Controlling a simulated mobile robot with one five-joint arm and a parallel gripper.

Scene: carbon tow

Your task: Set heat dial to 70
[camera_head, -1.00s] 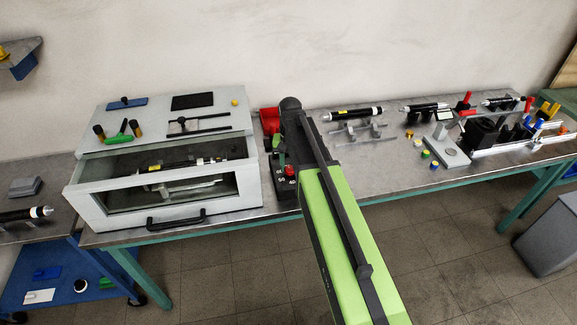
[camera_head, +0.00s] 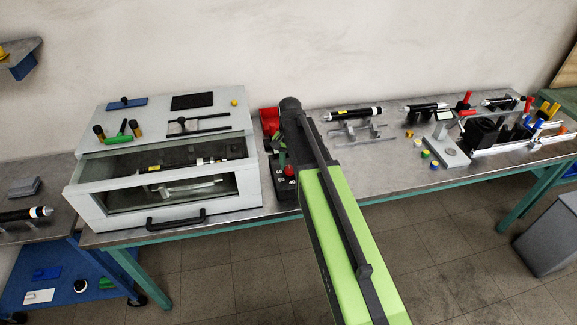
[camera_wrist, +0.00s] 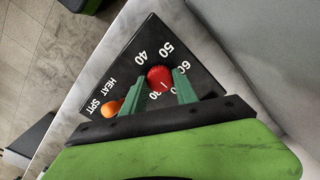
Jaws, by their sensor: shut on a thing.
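The heat dial (camera_wrist: 160,78) is a red round knob on a black panel (camera_wrist: 130,62) with white numbers; 40, 50 and 60 are readable, and one more number is partly hidden by my gripper. A small white mark shows on the dial's side towards my gripper; I cannot tell its exact setting. My gripper (camera_wrist: 160,88) has its two green fingers on either side of the dial and is shut on it. In the head view the dial (camera_head: 289,170) shows beside my arm, on the panel at the table's front edge.
An orange knob (camera_wrist: 112,109) labelled SPIT sits beside the HEAT label. A grey cabinet (camera_head: 85,175) with a window stands just left of the panel. Several black rods, stands and coloured caps lie on the table to the right.

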